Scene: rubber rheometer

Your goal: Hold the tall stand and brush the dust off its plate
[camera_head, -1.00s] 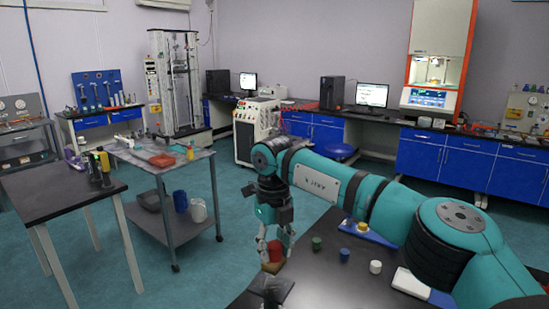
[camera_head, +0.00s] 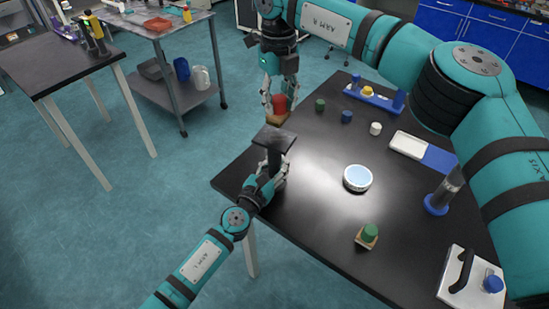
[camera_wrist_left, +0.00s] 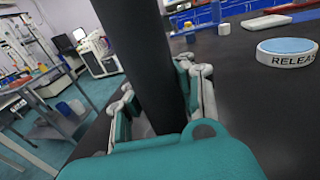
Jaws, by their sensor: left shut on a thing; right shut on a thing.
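The tall stand has a dark post and a flat dark plate (camera_head: 274,138) on top, at the table's left corner. My left gripper (camera_head: 270,172) is shut on its post below the plate. In the left wrist view the thick dark post (camera_wrist_left: 142,60) rises between the fingers of my left gripper (camera_wrist_left: 160,115). My right gripper (camera_head: 279,100) is shut on a brush with a red handle (camera_head: 280,104) and a tan base (camera_head: 277,118). The brush is just above or at the plate's far edge; I cannot tell whether they touch. Dust on the plate cannot be made out.
The black table (camera_head: 310,205) holds a round white-and-blue button (camera_head: 357,178), a green-topped block (camera_head: 368,236), small green (camera_head: 320,105), blue (camera_head: 347,117) and white (camera_head: 376,128) pieces, and a blue-based cylinder (camera_head: 440,195). Bare table lies right of the stand.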

